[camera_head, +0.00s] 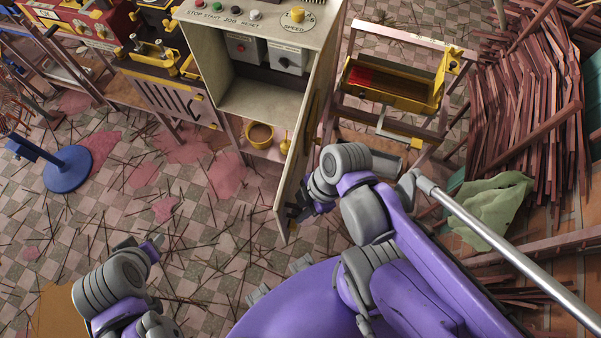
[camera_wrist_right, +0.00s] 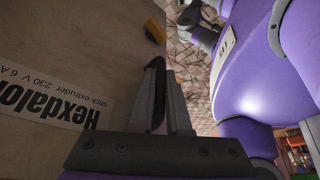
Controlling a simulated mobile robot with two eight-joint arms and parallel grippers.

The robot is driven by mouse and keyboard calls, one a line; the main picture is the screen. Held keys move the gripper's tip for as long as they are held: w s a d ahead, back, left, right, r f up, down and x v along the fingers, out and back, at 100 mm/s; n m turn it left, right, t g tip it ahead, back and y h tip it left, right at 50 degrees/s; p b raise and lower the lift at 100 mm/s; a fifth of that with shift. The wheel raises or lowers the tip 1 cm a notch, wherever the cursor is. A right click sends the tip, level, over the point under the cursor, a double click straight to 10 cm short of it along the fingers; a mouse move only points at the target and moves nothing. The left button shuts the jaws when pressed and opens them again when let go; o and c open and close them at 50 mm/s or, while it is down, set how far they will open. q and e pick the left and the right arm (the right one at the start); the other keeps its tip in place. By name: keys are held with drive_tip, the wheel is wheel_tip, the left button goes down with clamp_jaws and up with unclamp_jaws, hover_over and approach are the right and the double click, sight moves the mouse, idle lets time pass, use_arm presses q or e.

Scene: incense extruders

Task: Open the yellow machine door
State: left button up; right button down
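The machine door (camera_head: 312,120) stands swung out from the pale cabinet (camera_head: 262,100) and is seen almost edge-on in the head view. The cabinet's inside shows. In the right wrist view the door's face (camera_wrist_right: 60,50) fills the left side, with a "Hexdalon" label and a small yellow knob (camera_wrist_right: 155,31). My right gripper (camera_head: 296,212) is at the door's lower free edge. Its fingers (camera_wrist_right: 167,90) are close together beside that edge; whether the door is clamped between them is unclear. My left gripper (camera_head: 138,246) is low at left, away from the door, its fingers unclear.
A bowl (camera_head: 260,134) sits on the cabinet's lower shelf. A wooden rack with a yellow tray (camera_head: 388,88) stands right of the door. A blue round-based stand (camera_head: 67,170) is at left. Thin sticks litter the checkered floor. A metal pole (camera_head: 500,245) crosses at right.

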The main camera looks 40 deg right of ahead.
drive_tip(key=c, duration=0.9)
unclamp_jaws()
drive_tip(key=shift+d+r, duration=0.1)
drive_tip(key=shift+d+r, duration=0.1)
drive_tip(key=shift+r, duration=0.15)
drive_tip(key=shift+p+v, duration=0.5)
drive_tip(key=shift+v, duration=4.55)
drive_tip(key=shift+f, duration=0.1)
